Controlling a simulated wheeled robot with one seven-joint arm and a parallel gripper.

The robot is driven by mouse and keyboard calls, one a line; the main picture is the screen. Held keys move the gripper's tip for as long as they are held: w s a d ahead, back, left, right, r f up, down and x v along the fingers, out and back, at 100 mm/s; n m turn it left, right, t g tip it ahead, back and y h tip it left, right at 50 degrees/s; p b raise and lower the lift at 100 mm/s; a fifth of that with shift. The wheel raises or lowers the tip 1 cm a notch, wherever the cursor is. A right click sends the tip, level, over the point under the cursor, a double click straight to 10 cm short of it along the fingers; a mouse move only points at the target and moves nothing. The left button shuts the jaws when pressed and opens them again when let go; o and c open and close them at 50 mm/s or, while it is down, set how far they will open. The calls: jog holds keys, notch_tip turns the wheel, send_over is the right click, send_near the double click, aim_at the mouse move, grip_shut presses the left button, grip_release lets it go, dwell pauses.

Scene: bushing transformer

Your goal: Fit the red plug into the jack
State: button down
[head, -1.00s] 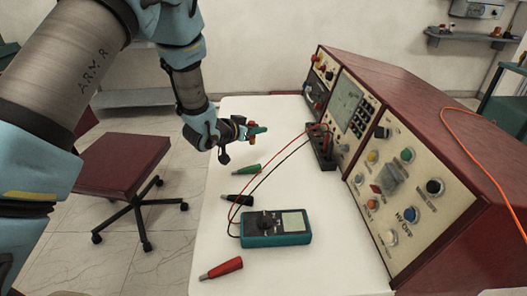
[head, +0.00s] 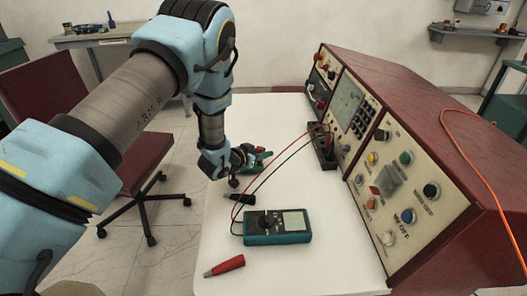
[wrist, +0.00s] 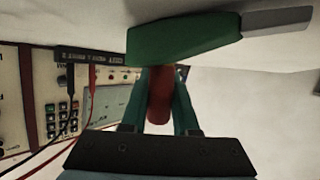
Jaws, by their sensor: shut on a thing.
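My gripper (head: 258,158) is low over the white table, behind the multimeter. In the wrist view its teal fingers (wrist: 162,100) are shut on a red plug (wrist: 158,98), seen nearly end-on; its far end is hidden. A green plug (wrist: 185,40) with a grey tip lies across the view just beyond the fingertips; I cannot tell whether it touches them. Another red plug (head: 225,266) lies at the table's front left. The instrument console (head: 400,190) at the right has red and dark sockets on its upper panel; I cannot tell which is the jack.
A teal multimeter (head: 278,228) lies mid-table, its red and black leads running to a black block (head: 322,148) by the console. A black plug (head: 240,198) lies close in front of my gripper.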

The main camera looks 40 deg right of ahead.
jog(key=shift+f+b, duration=0.2)
jog(key=shift+b, duration=0.1)
jog(key=c, duration=0.7)
grip_release()
jog(key=shift+r, duration=0.1)
jog(key=shift+r, duration=0.15)
jog(key=b+v, duration=0.3)
jog(key=v, duration=0.9)
